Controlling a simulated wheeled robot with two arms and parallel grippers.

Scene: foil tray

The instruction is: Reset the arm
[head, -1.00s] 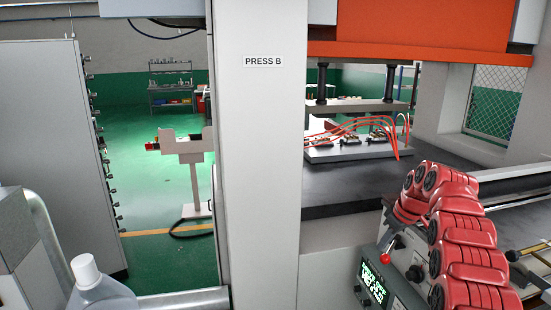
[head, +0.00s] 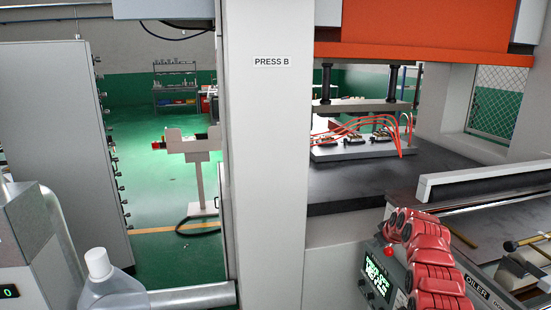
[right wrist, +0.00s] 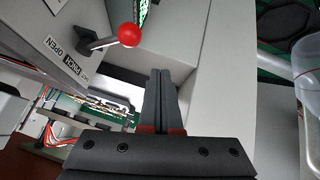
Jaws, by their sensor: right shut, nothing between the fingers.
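My right arm, red and segmented, shows at the lower right of the head view, in front of the oiler panel. Its fingertips cannot be made out there. In the right wrist view my right gripper (right wrist: 160,75) has its two dark fingers pressed together, with nothing between them. The fingers lie over a pale grey machine surface (right wrist: 215,70). A lever with a red ball knob (right wrist: 129,34) is up and left of the fingers, apart from them. My left gripper is not in view.
The Press B column (head: 272,150) stands mid-view. Right of it is a dark press bed (head: 345,185) with a plate and red hoses (head: 365,122). A green display (head: 377,278) is beside my arm. A white-capped bottle (head: 98,263) stands lower left. Green floor lies behind.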

